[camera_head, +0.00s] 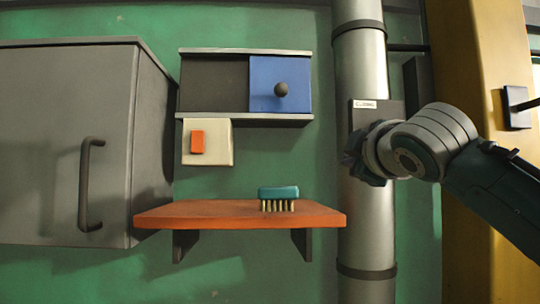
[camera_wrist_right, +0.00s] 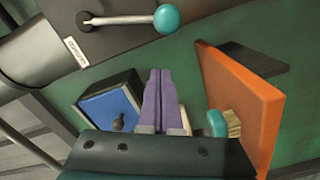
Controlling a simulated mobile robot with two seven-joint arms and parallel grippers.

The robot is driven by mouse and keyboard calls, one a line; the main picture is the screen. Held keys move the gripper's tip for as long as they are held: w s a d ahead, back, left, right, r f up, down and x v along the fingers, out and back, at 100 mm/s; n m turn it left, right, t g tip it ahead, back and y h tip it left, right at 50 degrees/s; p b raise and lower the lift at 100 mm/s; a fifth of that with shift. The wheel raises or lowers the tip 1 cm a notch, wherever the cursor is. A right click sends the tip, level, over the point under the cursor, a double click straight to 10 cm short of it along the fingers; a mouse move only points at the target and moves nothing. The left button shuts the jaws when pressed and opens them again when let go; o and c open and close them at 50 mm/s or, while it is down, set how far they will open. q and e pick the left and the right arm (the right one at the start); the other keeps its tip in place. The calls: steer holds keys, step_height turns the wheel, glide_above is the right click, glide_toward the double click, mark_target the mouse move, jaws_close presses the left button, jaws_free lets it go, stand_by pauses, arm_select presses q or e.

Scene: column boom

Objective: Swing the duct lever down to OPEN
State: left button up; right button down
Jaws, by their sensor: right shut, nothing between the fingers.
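The duct (camera_head: 365,235) is a grey vertical pipe with a dark plate (camera_head: 388,112) and a small white label on it. In the head view my right gripper (camera_head: 362,160) is in front of the duct, just below the label, and hides the lever. In the right wrist view the lever (camera_wrist_right: 120,20) is a thin metal rod with a teal ball knob (camera_wrist_right: 167,18), mounted on the dark plate. The purple fingers (camera_wrist_right: 160,72) are shut and empty, apart from the lever in the picture. My left gripper is in neither view.
An orange shelf (camera_head: 220,217) holds a teal brush (camera_head: 278,193) left of the duct. Above are a cabinet with a blue sliding panel (camera_head: 265,75) and a cream switch plate (camera_head: 220,150). A grey cupboard (camera_head: 60,120) is at far left, a yellow pillar (camera_head: 480,60) at right.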

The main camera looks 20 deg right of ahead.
steer(key=b+v, duration=0.2)
steer(key=v, duration=0.5)
steer(key=shift+s+b, duration=0.2)
steer(key=shift+b, duration=0.2)
steer(key=s+a+f+m+g+y, duration=0.1)
steer(key=s+a+f+g+y, duration=0.2)
steer(key=f, duration=0.8)
steer(key=s+a+f+m+g, duration=0.1)
steer(key=s+a+f+g, duration=0.2)
steer(key=f, duration=0.8)
steer(key=s+a+f+m+g+y, duration=0.1)
steer(key=s+a+f+m+g, duration=0.2)
steer(key=s+f, duration=0.65)
steer(key=s+a+f+m+g+y, duration=0.15)
steer(key=s+f+g, duration=0.35)
steer(key=s, duration=0.7)
step_height(320, 180, up, 14)
steer(key=p, duration=1.5)
steer(key=shift+s+m+t, duration=0.3)
steer(key=shift+m, duration=0.05)
